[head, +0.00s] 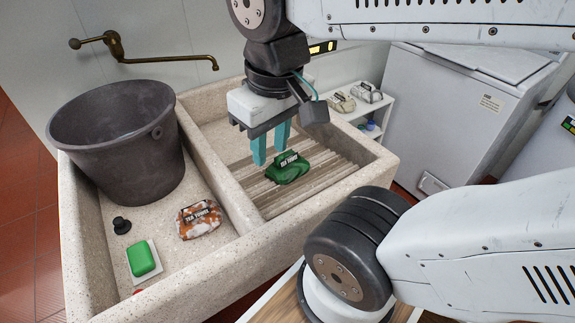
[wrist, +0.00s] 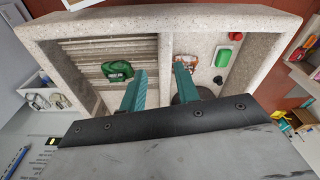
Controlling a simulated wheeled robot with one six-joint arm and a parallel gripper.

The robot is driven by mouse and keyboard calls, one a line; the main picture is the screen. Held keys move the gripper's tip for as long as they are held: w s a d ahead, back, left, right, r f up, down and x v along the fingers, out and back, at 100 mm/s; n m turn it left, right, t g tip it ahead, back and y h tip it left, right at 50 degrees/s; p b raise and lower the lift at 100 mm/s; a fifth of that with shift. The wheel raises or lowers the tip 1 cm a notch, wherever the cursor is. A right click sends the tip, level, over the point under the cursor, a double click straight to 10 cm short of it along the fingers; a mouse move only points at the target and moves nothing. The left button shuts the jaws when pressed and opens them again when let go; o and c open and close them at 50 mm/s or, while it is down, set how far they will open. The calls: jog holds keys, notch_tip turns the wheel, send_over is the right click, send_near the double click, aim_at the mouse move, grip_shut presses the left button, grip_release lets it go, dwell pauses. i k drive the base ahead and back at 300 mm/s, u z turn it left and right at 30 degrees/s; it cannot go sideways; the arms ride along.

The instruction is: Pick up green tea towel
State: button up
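The green tea towel (head: 288,168) lies bunched on the ribbed washboard (head: 313,190) in the right basin of the stone sink, with a dark label on it. In the wrist view the towel (wrist: 117,71) is up and left of the fingers. My gripper (head: 272,151) is above the washboard, with its teal fingers pointing down beside and behind the towel. In the wrist view my gripper (wrist: 159,88) has its two fingers apart with nothing between them. I cannot tell its exact height above the board.
The stone sink's left basin holds a dark bucket (head: 117,140), an orange and white tea towel (head: 199,219), a green soap (head: 142,258) and a black plug (head: 121,225). A stone divider (head: 215,175) separates the basins. A brass tap (head: 140,55) is on the wall. A white shelf (head: 372,122) stands behind.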

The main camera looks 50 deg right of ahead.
aim_at(289, 167)
jog(key=z, duration=0.75)
